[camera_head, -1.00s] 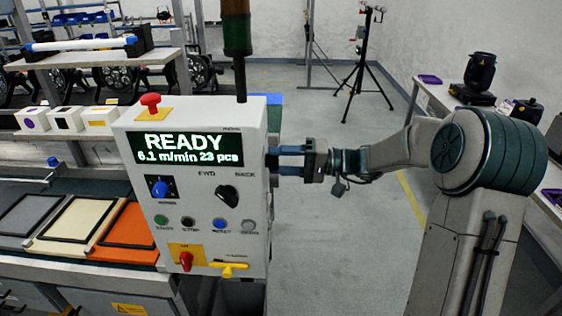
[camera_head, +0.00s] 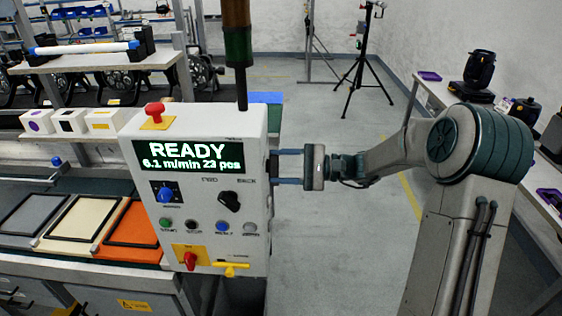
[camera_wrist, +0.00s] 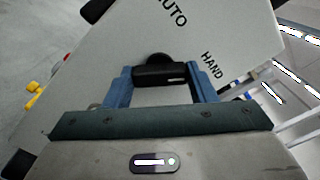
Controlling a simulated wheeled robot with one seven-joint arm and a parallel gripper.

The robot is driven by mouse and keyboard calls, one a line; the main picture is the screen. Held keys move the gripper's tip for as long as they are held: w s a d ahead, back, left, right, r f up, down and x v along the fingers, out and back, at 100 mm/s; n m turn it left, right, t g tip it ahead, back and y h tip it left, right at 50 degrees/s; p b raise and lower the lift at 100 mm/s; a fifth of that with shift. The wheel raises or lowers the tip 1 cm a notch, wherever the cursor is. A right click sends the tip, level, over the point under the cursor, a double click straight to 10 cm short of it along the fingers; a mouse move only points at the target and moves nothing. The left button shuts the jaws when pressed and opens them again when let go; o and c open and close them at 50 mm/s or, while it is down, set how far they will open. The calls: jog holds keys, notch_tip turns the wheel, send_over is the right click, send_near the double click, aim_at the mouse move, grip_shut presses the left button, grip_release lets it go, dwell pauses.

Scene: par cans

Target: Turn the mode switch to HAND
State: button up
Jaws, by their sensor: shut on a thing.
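The mode switch is a black knob (camera_wrist: 160,72) on the grey side face of the control box (camera_wrist: 225,35), with the labels AUTO and HAND beside it in the wrist view. A small pale mark shows on the right part of the knob's bar, on the side toward HAND. My gripper (camera_wrist: 160,80) is shut on the knob, one blue finger at each end of the bar.
Open floor lies right of the box; a tripod (camera_head: 364,70) stands behind.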

jog(key=shift+m, duration=0.6)
jog(key=o, duration=1)
jog(key=shift+d, duration=0.1)
jog(key=d+b, duration=0.1)
jog(key=d, duration=0.6)
jog(key=d+b, duration=0.2)
jog(key=d, duration=0.4)
jog(key=shift+s+d, duration=0.2)
jog(key=shift+d, duration=0.2)
